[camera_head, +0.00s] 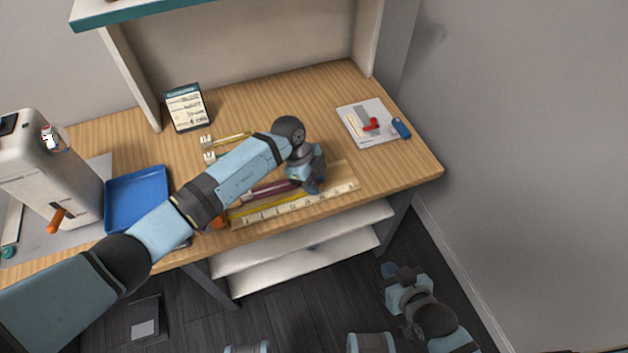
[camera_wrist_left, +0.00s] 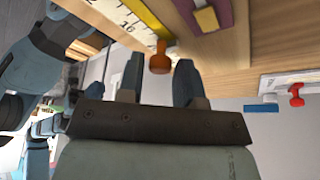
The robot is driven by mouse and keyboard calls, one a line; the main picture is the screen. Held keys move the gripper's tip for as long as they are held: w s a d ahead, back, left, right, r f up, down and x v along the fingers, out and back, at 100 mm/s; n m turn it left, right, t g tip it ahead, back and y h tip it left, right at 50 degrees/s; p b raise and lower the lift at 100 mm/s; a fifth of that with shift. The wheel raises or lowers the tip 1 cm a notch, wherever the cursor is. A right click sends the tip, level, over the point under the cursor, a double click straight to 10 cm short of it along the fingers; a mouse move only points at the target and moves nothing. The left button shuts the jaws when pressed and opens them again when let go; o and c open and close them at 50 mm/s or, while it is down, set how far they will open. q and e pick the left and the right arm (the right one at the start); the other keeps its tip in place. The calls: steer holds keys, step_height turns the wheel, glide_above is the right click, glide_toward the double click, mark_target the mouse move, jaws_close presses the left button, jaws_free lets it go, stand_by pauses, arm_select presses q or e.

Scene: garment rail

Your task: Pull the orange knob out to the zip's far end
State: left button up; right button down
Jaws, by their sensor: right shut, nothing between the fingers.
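The orange knob (camera_wrist_left: 160,58) shows in the left wrist view at the end of a yellow strip (camera_wrist_left: 150,18), which runs beside a printed ruler (camera_wrist_left: 124,22). My left gripper (camera_wrist_left: 160,68) is open, with one finger on each side of the knob and a visible gap on both sides. In the head view my left gripper (camera_head: 314,186) is over the right part of the wooden board, and the knob is hidden behind it. The ruler (camera_head: 295,206) lies along the board's front edge. My right gripper (camera_head: 391,271) is shut and empty, low in front of the desk.
A maroon piece with a yellow block (camera_wrist_left: 205,16) lies near the knob. A blue tray (camera_head: 137,198) and a white machine with an orange handle (camera_head: 58,220) stand at left. A white card with red and blue items (camera_head: 367,123) lies at the back right. Shelves (camera_head: 305,262) are below.

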arm_select(q)
steer(key=shift+r, duration=0.1)
steer(key=v, duration=1.3)
steer(key=shift+a+r, duration=0.25)
steer(key=shift+w, duration=0.1)
